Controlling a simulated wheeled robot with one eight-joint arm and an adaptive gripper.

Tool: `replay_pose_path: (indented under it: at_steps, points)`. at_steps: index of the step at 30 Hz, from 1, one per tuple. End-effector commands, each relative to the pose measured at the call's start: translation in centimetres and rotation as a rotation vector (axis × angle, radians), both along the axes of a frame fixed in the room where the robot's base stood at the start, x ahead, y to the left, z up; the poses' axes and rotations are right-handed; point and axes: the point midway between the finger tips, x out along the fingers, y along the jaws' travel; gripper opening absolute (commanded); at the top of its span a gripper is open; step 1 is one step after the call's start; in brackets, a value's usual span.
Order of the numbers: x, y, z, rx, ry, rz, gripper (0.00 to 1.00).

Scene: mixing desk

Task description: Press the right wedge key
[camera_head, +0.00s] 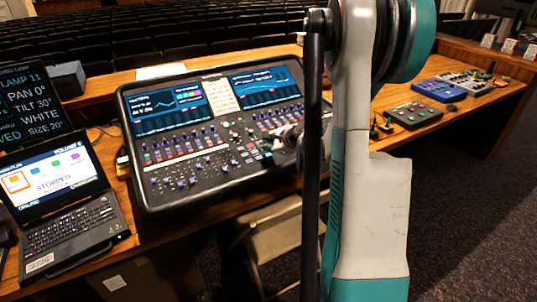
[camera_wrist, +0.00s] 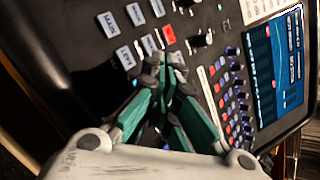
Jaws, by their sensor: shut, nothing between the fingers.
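The black mixing desk (camera_head: 215,128) stands on the wooden table, with two screens and rows of knobs and faders. In the wrist view, white labelled keys lie in two rows on its panel: an upper row with a key (camera_wrist: 135,13), and a lower row with a key (camera_wrist: 125,57), a key (camera_wrist: 149,43) and a red key (camera_wrist: 169,34). The labels are too blurred to tell which is the right wedge key. My gripper (camera_wrist: 170,60) is shut and empty, its tips over the panel just below the lower row. Contact is unclear. My gripper also shows over the desk in the head view (camera_head: 279,143).
A laptop (camera_head: 62,190) and a dark lamp display (camera_head: 30,100) stand left of the desk. Small control boxes, one grey (camera_head: 415,114) and one blue (camera_head: 439,91), lie to the right. My arm hides part of the desk's right end. Rows of seats fill the background.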

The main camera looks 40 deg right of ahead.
Motion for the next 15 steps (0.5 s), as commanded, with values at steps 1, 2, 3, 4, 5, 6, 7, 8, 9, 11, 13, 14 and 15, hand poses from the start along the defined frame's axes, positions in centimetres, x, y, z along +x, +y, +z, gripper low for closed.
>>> replay_pose_path:
  at_steps: [1,2,3,4,5,6,7,8,9,11,13,14,15]
  points:
    - [0.0,0.0,0.0,0.000,0.000,0.000,0.00]
    - [0.0,0.0,0.0,0.000,0.000,0.000,0.00]
    - [0.0,0.0,-0.1,0.000,0.000,0.000,0.00]
    - [0.0,0.0,-0.1,0.000,0.000,0.000,0.00]
    - [0.0,0.0,0.0,0.000,0.000,0.000,0.00]
    - [0.0,0.0,0.0,0.000,0.000,0.000,0.00]
    - [0.0,0.0,0.1,0.000,0.000,0.000,0.00]
    - [0.0,0.0,0.2,0.000,0.000,0.000,0.00]
    - [0.0,0.0,0.4,0.000,0.000,0.000,0.00]
    - [-0.1,0.0,0.8,0.000,0.000,0.000,0.00]
    - [-0.2,0.0,1.4,0.000,0.000,0.000,0.00]
    - [-0.2,0.1,1.7,0.000,0.000,0.000,0.00]
    - [-0.2,0.1,2.1,0.000,0.000,0.000,0.00]
